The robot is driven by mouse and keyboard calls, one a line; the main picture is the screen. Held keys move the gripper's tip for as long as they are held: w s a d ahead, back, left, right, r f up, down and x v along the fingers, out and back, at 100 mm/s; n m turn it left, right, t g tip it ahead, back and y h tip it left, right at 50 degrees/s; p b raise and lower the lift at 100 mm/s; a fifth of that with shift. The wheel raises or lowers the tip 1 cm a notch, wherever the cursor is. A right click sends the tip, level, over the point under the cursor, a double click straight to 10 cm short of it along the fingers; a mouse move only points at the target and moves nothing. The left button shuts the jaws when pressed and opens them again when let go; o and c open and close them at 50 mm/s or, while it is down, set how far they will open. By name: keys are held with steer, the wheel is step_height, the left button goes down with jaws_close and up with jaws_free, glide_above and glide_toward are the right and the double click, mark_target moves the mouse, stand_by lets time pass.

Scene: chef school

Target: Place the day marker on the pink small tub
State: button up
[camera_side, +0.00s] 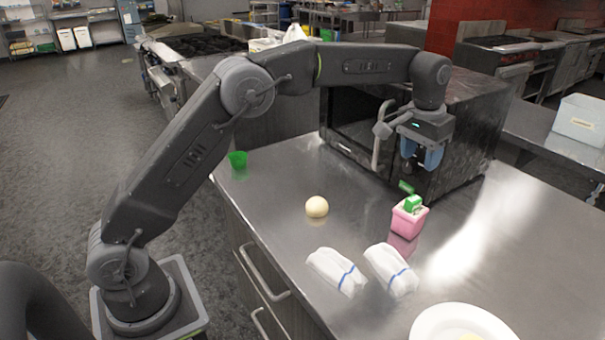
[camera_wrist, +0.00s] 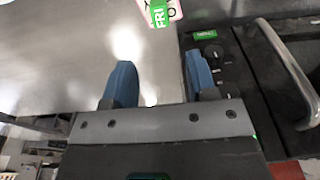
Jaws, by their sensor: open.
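The pink small tub (camera_side: 404,226) stands on the steel counter, to the right of the middle in the side view. The green day marker (camera_side: 413,203) is at the top of the tub, and the wrist view shows it lettered FRI (camera_wrist: 158,14). The tub's pale top with dark letters (camera_wrist: 175,8) shows beside it, cut off by the frame edge. I cannot tell exactly how the marker rests on the tub. My gripper (camera_side: 420,160), with blue fingers, is open and empty above the tub, apart from the marker. Its fingers (camera_wrist: 160,82) also show in the wrist view.
A black oven (camera_side: 470,130) with a metal handle stands close behind my gripper. A pale ball (camera_side: 316,207), two folded white cloths (camera_side: 337,270) and a white plate (camera_side: 461,325) lie on the counter. A green cup (camera_side: 238,160) stands at the left edge.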

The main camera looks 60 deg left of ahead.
steer(key=s+a+r+t, duration=0.1)
steer(key=s+a+r, duration=0.1)
steer(key=s+r, duration=0.45)
steer(key=s+a+r+t, duration=0.1)
steer(key=s+a+r, duration=0.15)
steer(key=s, duration=0.65)
steer(key=s+f+t, duration=0.1)
steer(key=s+f, duration=0.2)
steer(key=s, duration=0.7)
steer(key=s+a+f+t, duration=0.1)
steer(key=s+f, duration=0.3)
steer(key=s, duration=0.6)
steer(key=shift+s, duration=0.35)
